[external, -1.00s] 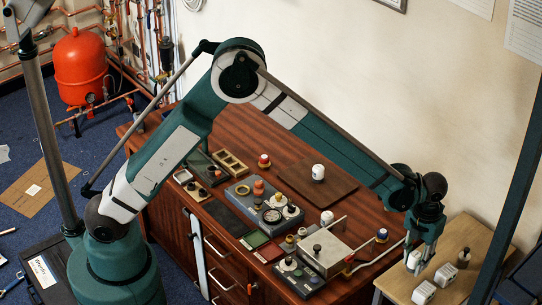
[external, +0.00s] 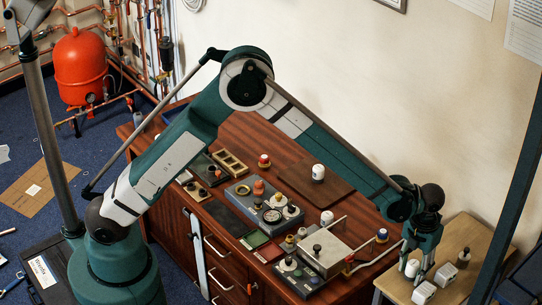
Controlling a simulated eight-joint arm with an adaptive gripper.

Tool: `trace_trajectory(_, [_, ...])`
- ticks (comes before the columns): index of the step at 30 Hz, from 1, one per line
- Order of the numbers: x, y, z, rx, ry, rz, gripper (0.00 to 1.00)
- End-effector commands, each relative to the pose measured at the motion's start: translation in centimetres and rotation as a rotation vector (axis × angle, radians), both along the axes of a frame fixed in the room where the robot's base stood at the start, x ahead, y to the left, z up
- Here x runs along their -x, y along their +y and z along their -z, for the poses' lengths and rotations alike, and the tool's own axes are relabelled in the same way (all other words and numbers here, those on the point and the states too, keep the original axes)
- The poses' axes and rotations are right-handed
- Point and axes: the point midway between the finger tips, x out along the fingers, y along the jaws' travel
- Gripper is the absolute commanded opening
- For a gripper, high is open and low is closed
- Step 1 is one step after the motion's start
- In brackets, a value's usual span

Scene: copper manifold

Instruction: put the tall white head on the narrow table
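The tall white head (external: 411,269) is at my gripper (external: 416,278), low over the near part of the narrow wooden table (external: 456,231) at the right. The fingers point down and appear shut around the head, which is upright and partly covered by them. I cannot tell whether its bottom touches the tabletop.
White blocks stand close by on the narrow table, one in front (external: 424,293) and one to the right (external: 446,274). A small dark-topped piece (external: 463,257) is behind them. The desk (external: 285,136) at left is crowded with devices, and another white piece (external: 318,172) stands on a brown board.

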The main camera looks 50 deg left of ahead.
Motion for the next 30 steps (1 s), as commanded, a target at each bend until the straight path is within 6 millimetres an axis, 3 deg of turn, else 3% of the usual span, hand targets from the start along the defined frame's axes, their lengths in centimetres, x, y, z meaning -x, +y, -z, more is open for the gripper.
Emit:
trace_trajectory(17, [0.0, 0.0, -0.8, 0.000, 0.000, 0.000, 0.42])
trace_trajectory(23, [0.0, 0.0, -3.0, 0.000, 0.000, 0.000, 0.42])
trace_trajectory(30, [0.0, 0.0, -6.9, 0.000, 0.000, 0.000, 0.42])
